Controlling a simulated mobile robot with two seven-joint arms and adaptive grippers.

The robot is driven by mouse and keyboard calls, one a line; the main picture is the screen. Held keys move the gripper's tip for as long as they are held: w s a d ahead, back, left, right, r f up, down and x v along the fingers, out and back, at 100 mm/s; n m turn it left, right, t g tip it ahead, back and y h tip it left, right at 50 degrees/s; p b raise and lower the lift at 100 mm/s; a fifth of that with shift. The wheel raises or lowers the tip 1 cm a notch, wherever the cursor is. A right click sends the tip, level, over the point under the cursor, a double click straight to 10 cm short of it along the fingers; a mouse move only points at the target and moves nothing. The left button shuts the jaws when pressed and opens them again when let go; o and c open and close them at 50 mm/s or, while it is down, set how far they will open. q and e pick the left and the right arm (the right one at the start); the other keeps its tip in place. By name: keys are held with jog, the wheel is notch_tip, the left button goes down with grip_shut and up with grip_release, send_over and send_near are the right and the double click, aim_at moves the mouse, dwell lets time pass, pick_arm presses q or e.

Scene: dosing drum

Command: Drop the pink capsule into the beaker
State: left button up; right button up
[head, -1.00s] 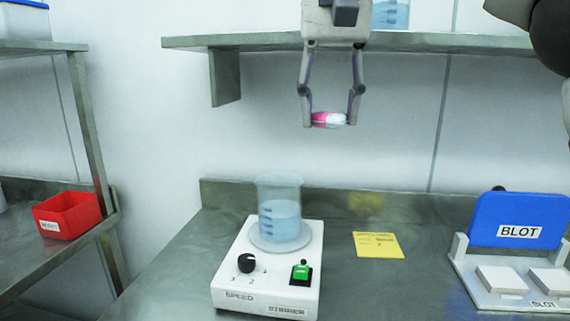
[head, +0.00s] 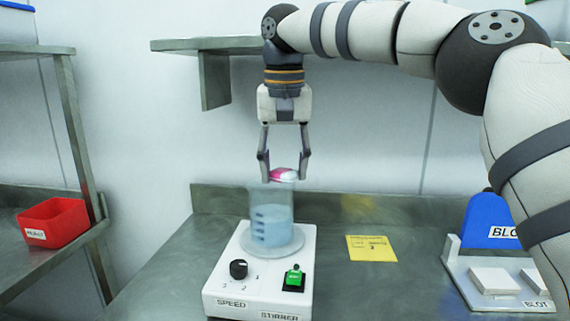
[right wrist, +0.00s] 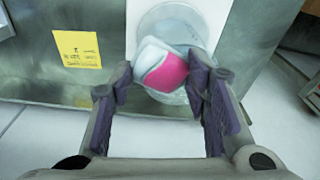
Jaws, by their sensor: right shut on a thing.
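The pink and white capsule (head: 284,175) is held between the fingertips of my right gripper (head: 284,176), just above the beaker's mouth in the head view. The glass beaker (head: 271,218) holds blue liquid and stands upright on the stirrer (head: 260,281). In the right wrist view, the capsule (right wrist: 160,66) sits tilted between the fingers of the right gripper (right wrist: 163,80) and hides part of the beaker (right wrist: 176,98) behind it. My left gripper does not show.
A yellow note (head: 371,248) lies right of the stirrer. A blue blot stand (head: 487,222) is at the right, partly behind my right arm. A red bin (head: 53,222) sits on the left shelf. A metal shelf (head: 215,45) runs along the wall above.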

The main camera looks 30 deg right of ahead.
aim_at(284, 175)
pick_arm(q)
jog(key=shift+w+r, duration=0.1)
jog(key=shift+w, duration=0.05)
pick_arm(e)
jog(key=shift+f, duration=0.4)
jog(key=shift+f, duration=0.25)
jog(key=o, duration=1.1)
jog(key=shift+w+r, duration=0.1)
jog(key=r, duration=0.7)
jog(key=shift+s+a+r+b, duration=0.1)
jog(key=shift+s+a+b, duration=0.15)
jog(key=shift+b, duration=0.15)
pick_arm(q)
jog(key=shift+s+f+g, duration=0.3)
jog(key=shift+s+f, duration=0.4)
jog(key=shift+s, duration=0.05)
pick_arm(e)
jog(key=shift+s+r, duration=0.2)
jog(key=shift+r, duration=0.4)
